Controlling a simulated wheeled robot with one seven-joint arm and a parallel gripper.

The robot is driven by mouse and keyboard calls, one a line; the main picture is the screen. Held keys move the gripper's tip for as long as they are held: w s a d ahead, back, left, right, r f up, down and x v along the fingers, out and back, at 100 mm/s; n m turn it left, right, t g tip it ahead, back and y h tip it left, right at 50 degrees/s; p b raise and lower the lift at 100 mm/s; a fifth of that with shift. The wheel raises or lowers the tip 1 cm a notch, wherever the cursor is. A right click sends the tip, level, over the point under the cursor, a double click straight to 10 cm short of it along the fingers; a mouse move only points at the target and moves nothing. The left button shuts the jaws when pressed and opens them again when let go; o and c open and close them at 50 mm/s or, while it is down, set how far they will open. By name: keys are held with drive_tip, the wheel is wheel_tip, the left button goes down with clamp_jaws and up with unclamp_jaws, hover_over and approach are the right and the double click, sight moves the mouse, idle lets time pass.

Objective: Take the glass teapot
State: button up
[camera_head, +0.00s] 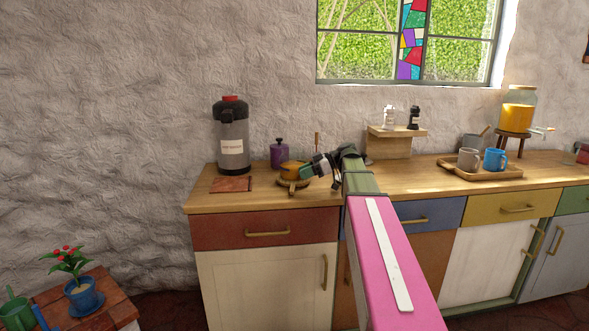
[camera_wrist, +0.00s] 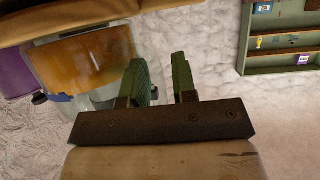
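The glass teapot (camera_head: 293,167), with amber liquid inside, stands on a small round stand (camera_head: 292,184) near the back left of the counter. In the wrist view the teapot (camera_wrist: 85,65) fills the upper left, tilted in the picture, with the counter along the top edge. My gripper (camera_head: 306,171) is at the teapot's right side. In the wrist view its two green fingers (camera_wrist: 165,75) are apart, with pale wall showing between them. The left finger overlaps the teapot's clear glass edge; I cannot tell whether it touches. No handle is clearly seen between the fingers.
A purple canister (camera_head: 279,154) stands just behind the teapot, and a large dispenser (camera_head: 232,136) to its left. A reddish board (camera_head: 231,184) lies in front of the dispenser. A wooden box shelf (camera_head: 389,143) and a tray (camera_head: 452,166) with mugs stand to the right.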

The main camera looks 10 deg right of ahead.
drive_tip(key=shift+a, duration=0.1)
clamp_jaws()
drive_tip(key=shift+r, duration=0.1)
